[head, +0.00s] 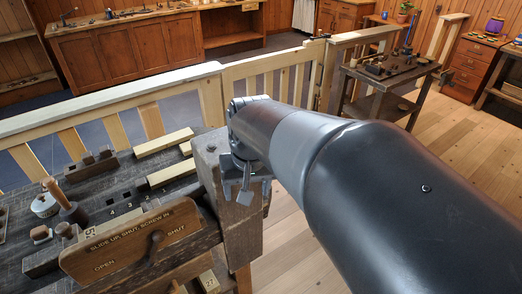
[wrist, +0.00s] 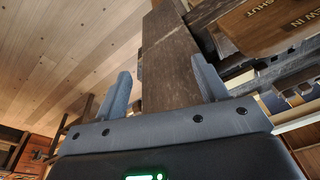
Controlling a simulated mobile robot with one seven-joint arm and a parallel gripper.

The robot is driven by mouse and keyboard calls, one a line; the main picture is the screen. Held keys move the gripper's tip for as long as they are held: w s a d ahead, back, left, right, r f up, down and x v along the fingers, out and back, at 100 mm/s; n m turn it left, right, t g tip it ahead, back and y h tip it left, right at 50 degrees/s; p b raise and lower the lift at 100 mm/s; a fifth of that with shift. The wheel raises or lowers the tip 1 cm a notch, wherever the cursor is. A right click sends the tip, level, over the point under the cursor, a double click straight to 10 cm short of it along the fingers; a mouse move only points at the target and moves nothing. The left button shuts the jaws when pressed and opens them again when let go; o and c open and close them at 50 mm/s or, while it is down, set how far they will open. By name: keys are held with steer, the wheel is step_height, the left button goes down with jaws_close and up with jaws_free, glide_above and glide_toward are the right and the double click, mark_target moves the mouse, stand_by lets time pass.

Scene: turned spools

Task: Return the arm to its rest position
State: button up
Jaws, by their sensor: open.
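My arm (head: 370,180) reaches from the lower right of the head view to the workbench's right end. My gripper (head: 246,185) is beside a thick wooden post (head: 238,222) there, partly hidden by my own wrist. In the wrist view my gripper (wrist: 165,88) is open, with its two grey fingers apart. The dark timber (wrist: 170,70) shows between and beyond them. I cannot tell whether they touch it. No held object shows between the fingers.
The workbench (head: 95,208) carries wooden blocks, a mallet and a lettered board (head: 130,242). A pale railing (head: 150,100) runs behind it. A smaller bench (head: 385,80) stands at the back right. The plank floor (head: 470,140) is clear at the right.

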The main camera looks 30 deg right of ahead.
steer(key=o, duration=0.7)
steer(key=d+f+m+g+y, duration=0.1)
steer(key=d+f+m+g, duration=0.1)
steer(key=d, duration=0.4)
steer(key=d+f+m+g+y, duration=0.1)
steer(key=d+f+m+g, duration=0.1)
steer(key=d+f+m, duration=0.2)
step_height(320, 180, down, 2)
steer(key=d, duration=0.2)
steer(key=shift+s+d+f, duration=0.25)
steer(key=shift+s+d, duration=0.15)
steer(key=w+d+r+m+t+y, duration=0.1)
steer(key=w+d+m+t+y, duration=0.1)
steer(key=d+m+t+y, duration=0.5)
steer(key=w+d+r+m+t+y, duration=0.1)
steer(key=w+d+r+m+t, duration=0.2)
steer(key=d+m, duration=0.8)
steer(key=w+a+f+n+t, duration=0.1)
steer(key=w+a+f, duration=0.3)
steer(key=w+f, duration=0.1)
steer(key=shift+w+a+n, duration=0.3)
steer(key=shift+w+n, duration=0.1)
steer(key=shift+r, duration=0.1)
steer(key=v, duration=1)
steer(key=shift+d, duration=0.15)
steer(key=shift+y, duration=0.3)
